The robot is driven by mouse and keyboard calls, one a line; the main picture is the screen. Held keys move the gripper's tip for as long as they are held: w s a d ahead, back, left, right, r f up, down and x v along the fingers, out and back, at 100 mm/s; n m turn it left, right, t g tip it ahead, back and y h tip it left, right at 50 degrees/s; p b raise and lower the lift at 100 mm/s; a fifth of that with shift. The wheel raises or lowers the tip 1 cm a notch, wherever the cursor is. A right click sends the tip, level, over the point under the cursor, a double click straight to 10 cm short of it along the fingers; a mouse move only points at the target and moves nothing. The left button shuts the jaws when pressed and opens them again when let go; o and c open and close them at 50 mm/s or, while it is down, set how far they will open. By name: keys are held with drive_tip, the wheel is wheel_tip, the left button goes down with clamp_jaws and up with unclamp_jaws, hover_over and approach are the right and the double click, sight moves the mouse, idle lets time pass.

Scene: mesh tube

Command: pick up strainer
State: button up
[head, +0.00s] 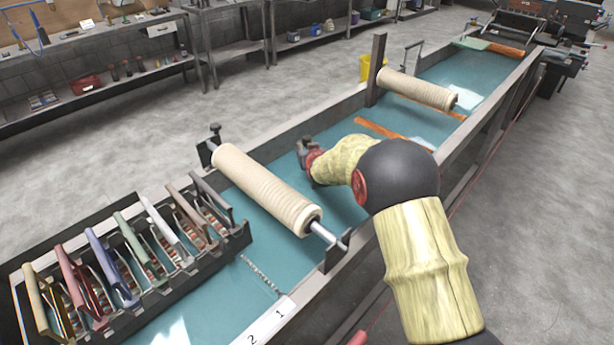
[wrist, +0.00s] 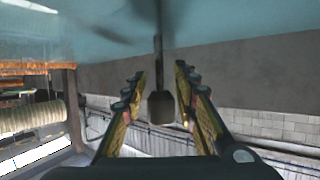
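In the wrist view, a thin dark rod with a rounded dark end, which looks like the strainer's handle (wrist: 161,108), stands between the fingers. A dark blurred shape lies above it, and I cannot make out a bowl or mesh. My gripper (wrist: 160,82) is open, its fingers spread on both sides of the handle with a visible gap on each side. In the head view my gripper (head: 303,154) is over the blue-green trough (head: 262,255), near its far wall. My own arm covers part of that area, and I cannot pick out the strainer there.
A ribbed cream roller (head: 262,190) spans the trough left of my gripper, and a second roller (head: 418,89) spans it further back. A rack of coloured handles (head: 130,255) sits at the lower left. A dark upright post (head: 377,70) rises from the far wall. Grey floor lies beyond.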

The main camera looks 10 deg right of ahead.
drive_tip(key=c, duration=0.6)
clamp_jaws()
